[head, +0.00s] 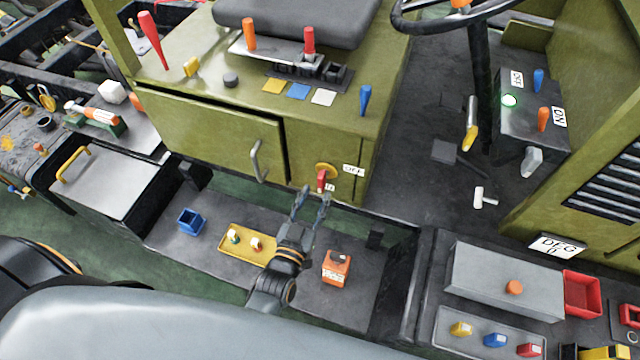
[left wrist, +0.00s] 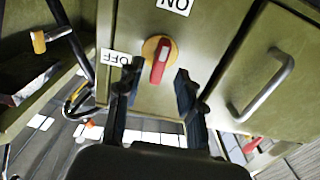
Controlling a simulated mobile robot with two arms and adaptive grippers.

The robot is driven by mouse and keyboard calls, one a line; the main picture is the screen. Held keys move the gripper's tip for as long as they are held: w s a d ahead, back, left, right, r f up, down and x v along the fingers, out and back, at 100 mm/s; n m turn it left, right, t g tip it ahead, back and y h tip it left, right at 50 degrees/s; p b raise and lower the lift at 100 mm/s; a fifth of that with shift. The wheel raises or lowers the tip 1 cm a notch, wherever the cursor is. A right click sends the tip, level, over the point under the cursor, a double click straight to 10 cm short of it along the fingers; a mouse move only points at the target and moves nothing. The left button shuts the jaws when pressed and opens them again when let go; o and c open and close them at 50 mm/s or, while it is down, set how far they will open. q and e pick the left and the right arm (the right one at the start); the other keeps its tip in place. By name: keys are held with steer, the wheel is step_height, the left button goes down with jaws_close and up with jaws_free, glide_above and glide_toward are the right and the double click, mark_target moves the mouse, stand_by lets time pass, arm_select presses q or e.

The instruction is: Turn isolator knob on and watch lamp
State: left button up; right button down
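The isolator knob (head: 321,180) is a red handle on a yellow disc on the olive cabinet's front. The OFF label (head: 353,169) is beside it and the ON label (head: 329,186) is below. In the left wrist view the knob (left wrist: 160,62) lines up roughly with the upside-down ON label (left wrist: 175,6); the OFF label (left wrist: 121,59) is at left. My left gripper (head: 312,196) is open in front of the knob, its fingers apart on either side of the handle in the wrist view. The lamp (head: 509,100) on the right console shows bright with a green rim. My right gripper is out of view.
A cabinet handle (head: 257,162) is left of the knob. Below lie a yellow tray (head: 237,250), an orange box (head: 337,268) and a blue bin (head: 190,221). A steering wheel (head: 475,20) and its dark column stand at upper right.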

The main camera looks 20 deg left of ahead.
arm_select(q)
steer(key=s, duration=0.6)
steer(key=shift+s, duration=0.4)
steer(key=shift+a, duration=0.1)
